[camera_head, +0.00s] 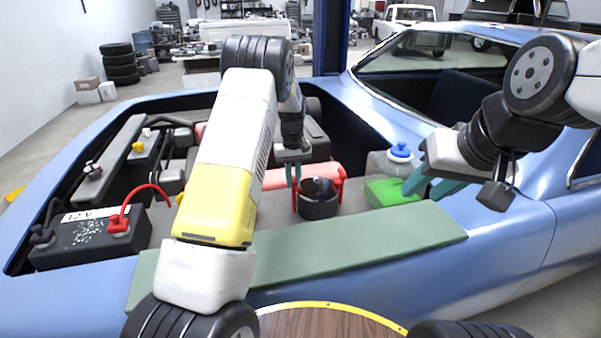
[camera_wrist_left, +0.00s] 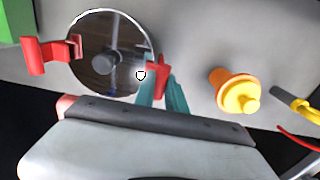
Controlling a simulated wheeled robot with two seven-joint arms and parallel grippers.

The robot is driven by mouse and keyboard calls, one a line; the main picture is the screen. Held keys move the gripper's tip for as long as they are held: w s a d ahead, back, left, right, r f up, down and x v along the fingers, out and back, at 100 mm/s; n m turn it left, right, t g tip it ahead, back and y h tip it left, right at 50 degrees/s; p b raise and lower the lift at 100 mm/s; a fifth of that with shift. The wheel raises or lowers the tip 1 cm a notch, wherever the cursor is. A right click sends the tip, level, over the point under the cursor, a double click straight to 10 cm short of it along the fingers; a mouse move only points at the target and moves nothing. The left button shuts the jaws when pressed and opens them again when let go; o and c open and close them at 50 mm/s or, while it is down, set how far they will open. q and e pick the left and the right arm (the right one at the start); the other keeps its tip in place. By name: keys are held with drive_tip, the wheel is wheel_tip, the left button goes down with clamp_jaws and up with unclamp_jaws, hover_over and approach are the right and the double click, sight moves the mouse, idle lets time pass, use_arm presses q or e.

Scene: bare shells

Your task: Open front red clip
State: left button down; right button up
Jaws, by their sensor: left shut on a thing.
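A round dark canister (camera_head: 318,207) with a glassy top sits in the engine bay, with a red clip on each side. One red clip (camera_head: 341,184) is on its right. The other red clip (camera_wrist_left: 158,72) is on its left in the head view. My left gripper (camera_head: 293,174) reaches down there, its teal fingers shut on that clip at the canister's rim. The left wrist view shows the canister's round top (camera_wrist_left: 105,50) and the far clip (camera_wrist_left: 45,55) clear of the fingers. My right gripper (camera_head: 430,183) is open and empty, by the car's right fender.
A green block (camera_head: 388,193) and a blue-capped white bottle (camera_head: 399,158) stand right of the canister. A battery (camera_head: 90,240) with a red cable is at the left. An orange-yellow cap (camera_wrist_left: 235,92) is near my left gripper. A green mat (camera_head: 350,240) covers the front edge.

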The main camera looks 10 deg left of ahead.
idle(0.4)
use_arm(q)
drive_tip(key=s+a+f+t+h, duration=0.1)
drive_tip(key=s+a+t+h, duration=0.1)
drive_tip(key=a+h, duration=0.3)
drive_tip(key=shift+a+f, duration=0.2)
drive_tip(key=shift+a, duration=0.05)
idle(0.4)
drive_tip(key=shift+s, duration=0.15)
drive_tip(key=c, duration=1.4)
unclamp_jaws()
drive_tip(key=shift+a, duration=0.1)
drive_tip(key=v, duration=0.7)
drive_tip(key=shift+s+a+r, duration=0.15)
drive_tip(key=shift+a+r, duration=0.1)
drive_tip(key=shift+r, duration=0.05)
